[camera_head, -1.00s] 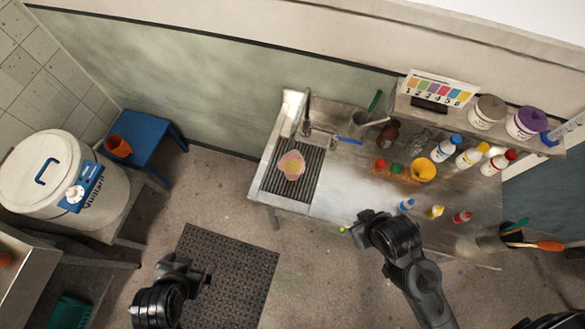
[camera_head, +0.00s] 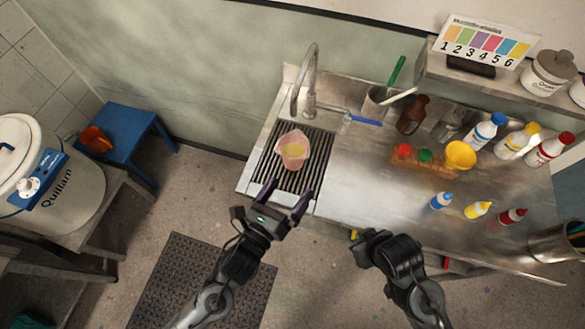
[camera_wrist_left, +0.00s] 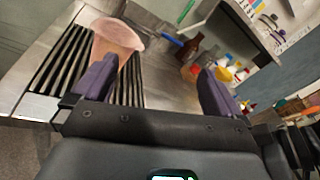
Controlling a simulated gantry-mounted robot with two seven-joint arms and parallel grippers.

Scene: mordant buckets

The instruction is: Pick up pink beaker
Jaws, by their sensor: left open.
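The pink beaker (camera_head: 293,150) stands on the dark slatted drain grate (camera_head: 267,172) at the left end of the steel counter, with something yellow showing inside it. My left gripper (camera_head: 285,197) is open and empty at the front edge of the grate, short of the beaker. In the left wrist view the pink beaker (camera_wrist_left: 116,38) stands beyond the left finger, which covers part of its lower side. The space between the fingertips (camera_wrist_left: 160,85) shows bare counter. My right arm is in front of the counter; its fingertips cannot be made out.
A faucet (camera_head: 311,85) rises behind the grate. A blue-handled brush (camera_head: 366,122), a brown bottle (camera_head: 411,114) and a yellow cup (camera_head: 460,155) stand to the right. Small bottles line the counter's front right. The counter's middle (camera_head: 350,180) is clear.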

